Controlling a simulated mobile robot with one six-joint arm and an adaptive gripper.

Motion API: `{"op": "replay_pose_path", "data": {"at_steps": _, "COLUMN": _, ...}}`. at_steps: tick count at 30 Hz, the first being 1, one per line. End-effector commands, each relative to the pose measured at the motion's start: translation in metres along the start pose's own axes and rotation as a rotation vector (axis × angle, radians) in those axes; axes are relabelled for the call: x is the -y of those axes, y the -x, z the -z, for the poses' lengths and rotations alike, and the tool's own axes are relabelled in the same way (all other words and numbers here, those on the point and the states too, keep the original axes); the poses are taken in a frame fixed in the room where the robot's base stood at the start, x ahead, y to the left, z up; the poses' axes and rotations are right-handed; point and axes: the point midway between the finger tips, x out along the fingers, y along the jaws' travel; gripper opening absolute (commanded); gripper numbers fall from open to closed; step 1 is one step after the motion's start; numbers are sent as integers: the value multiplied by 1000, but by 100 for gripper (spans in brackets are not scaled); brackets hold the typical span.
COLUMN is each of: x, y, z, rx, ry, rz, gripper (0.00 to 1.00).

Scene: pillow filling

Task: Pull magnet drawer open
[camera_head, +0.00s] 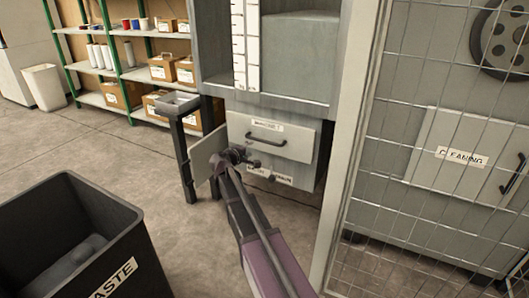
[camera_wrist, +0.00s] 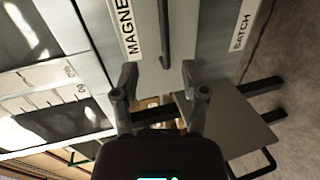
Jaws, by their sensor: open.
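The magnet drawer (camera_head: 290,137) has a light grey front, a white label and a dark bar handle (camera_head: 265,137) in the head view. I cannot tell whether it stands slightly out. In the wrist view its label (camera_wrist: 126,28) and handle (camera_wrist: 164,35) show sideways at the top. My gripper (camera_wrist: 160,76) is open and empty, with its fingers on either side of the line of the handle and apart from it in that picture. In the head view my gripper (camera_head: 242,157) is just below and left of the handle, covering the drawer's lower left part.
A grey panel (camera_head: 207,148) stands out left of the drawer; it also shows in the wrist view (camera_wrist: 225,120). A batch label (camera_wrist: 240,32) is below the drawer. A wire mesh gate (camera_head: 430,190) bounds the right. A black waste bin (camera_head: 125,235) stands at front left.

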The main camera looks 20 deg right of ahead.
Motion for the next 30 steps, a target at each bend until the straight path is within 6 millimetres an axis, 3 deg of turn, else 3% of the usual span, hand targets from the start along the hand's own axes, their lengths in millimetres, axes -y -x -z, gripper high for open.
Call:
{"op": "replay_pose_path", "data": {"at_steps": 1, "x": 9, "y": -5, "z": 3, "rx": -5, "ry": 9, "rz": -10, "gripper": 57}}
{"op": "replay_pose_path", "data": {"at_steps": 4, "x": 12, "y": -8, "z": 6, "rx": -12, "ry": 24, "rz": -27, "gripper": 57}}
{"op": "replay_pose_path", "data": {"at_steps": 23, "x": 11, "y": -12, "z": 8, "rx": -17, "ry": 33, "rz": -38, "gripper": 57}}
{"op": "replay_pose_path", "data": {"at_steps": 30, "x": 11, "y": -29, "z": 10, "rx": -17, "ry": 33, "rz": -38, "gripper": 57}}
